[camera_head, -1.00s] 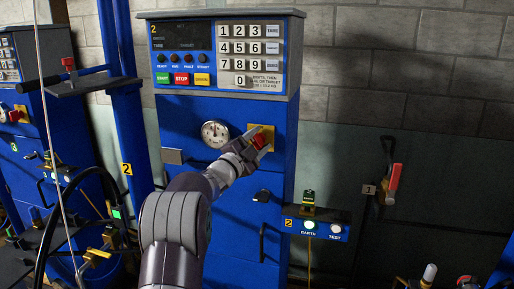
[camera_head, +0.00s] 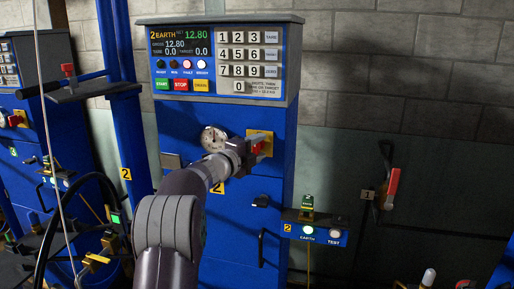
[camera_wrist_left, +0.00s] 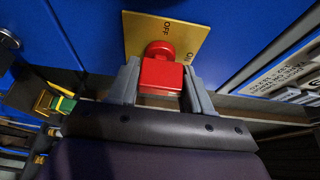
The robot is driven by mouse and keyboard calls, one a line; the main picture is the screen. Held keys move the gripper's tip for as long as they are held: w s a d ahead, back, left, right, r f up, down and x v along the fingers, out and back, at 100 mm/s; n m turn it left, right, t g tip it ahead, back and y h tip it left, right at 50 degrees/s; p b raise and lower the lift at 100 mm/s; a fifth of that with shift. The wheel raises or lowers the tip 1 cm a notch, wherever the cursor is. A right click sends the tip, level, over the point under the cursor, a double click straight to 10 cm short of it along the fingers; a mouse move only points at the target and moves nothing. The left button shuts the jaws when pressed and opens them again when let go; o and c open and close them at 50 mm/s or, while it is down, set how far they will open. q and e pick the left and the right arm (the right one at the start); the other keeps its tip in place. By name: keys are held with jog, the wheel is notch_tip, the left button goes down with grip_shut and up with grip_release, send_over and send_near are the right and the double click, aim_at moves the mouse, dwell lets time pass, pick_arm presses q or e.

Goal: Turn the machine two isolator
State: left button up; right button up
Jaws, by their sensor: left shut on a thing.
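The machine two isolator is a red handle (camera_wrist_left: 161,73) on a yellow plate (camera_wrist_left: 190,30) marked OFF and ON, on the blue cabinet front. In the head view the red handle (camera_head: 257,147) shows at the right side of my gripper, with the yellow plate (camera_head: 262,136) behind it. My left gripper (camera_head: 254,150) is shut on the red handle, with one grey finger on each side of it in the wrist view. The machine's display (camera_head: 181,41) is lit and reads 2 EARTH and 12.80. My right gripper is not in view.
A keypad (camera_head: 250,58) sits above. A small panel (camera_head: 317,232) with EARTH and TEST lights is at lower right. A red lever (camera_head: 392,187) is on the wall. A blue post (camera_head: 123,110) stands left.

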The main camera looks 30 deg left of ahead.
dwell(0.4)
pick_arm(q)
jog(key=o, duration=1)
jog(key=shift+c, duration=0.2)
jog(key=shift+s+a, duration=0.1)
jog(key=shift+s, duration=0.3)
jog(key=s+a+b, duration=0.1)
jog(key=s+b, duration=0.1)
jog(key=s, duration=0.9)
jog(key=shift+s+a, duration=0.35)
jog(key=shift+a, duration=0.05)
